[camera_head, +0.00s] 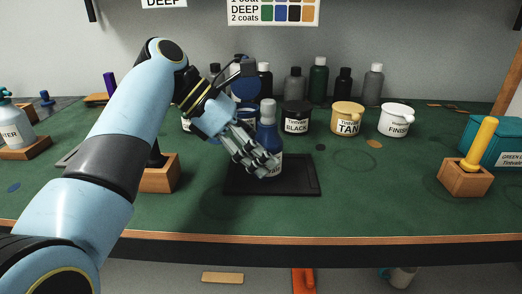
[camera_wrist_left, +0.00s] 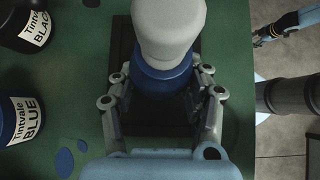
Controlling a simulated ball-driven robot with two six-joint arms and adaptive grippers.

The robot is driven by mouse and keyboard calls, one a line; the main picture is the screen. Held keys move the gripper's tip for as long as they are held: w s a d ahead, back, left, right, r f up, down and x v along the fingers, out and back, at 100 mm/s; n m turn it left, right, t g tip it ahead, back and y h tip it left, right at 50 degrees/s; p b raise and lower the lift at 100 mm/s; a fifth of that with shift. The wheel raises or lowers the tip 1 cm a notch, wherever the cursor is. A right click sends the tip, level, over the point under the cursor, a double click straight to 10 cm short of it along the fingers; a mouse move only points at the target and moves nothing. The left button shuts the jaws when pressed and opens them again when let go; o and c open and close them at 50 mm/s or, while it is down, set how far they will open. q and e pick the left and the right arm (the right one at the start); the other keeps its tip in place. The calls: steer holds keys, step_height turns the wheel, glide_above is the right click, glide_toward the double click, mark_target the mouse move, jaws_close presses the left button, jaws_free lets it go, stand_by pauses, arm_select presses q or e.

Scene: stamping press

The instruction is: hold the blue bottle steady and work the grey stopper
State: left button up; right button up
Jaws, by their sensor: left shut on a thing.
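The blue bottle (camera_head: 267,138) stands upright at the black tray (camera_head: 305,188); its base is partly hidden by my fingers. The grey stopper (camera_head: 268,108) sits in the bottle's neck. My left gripper (camera_head: 264,168) is shut on the bottle's body, coming from the left. In the left wrist view, the stopper (camera_wrist_left: 168,28) rises between the fingers above the blue shoulder (camera_wrist_left: 165,82). My right gripper (camera_wrist_left: 263,38) shows small and dark at the upper right of that view, off the table and away from the bottle; its fingers are too small to read.
Black (camera_head: 297,118), tan (camera_head: 347,118) and finish (camera_head: 394,120) pots stand behind and right of the tray. Several dark bottles line the back. A wooden block with a yellow handle (camera_head: 481,140) and a teal box (camera_head: 505,142) are at the right.

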arm_select(q)
jaws_close()
steer(key=shift+s+f+p, duration=0.1)
steer(key=shift+f+p, duration=0.1)
steer(key=shift+p, duration=0.2)
stand_by(0.9)
steer(key=o, duration=1.3)
jaws_free()
steer(key=shift+o, duration=0.2)
steer(key=shift+r, duration=0.1)
steer(key=v, duration=1.2)
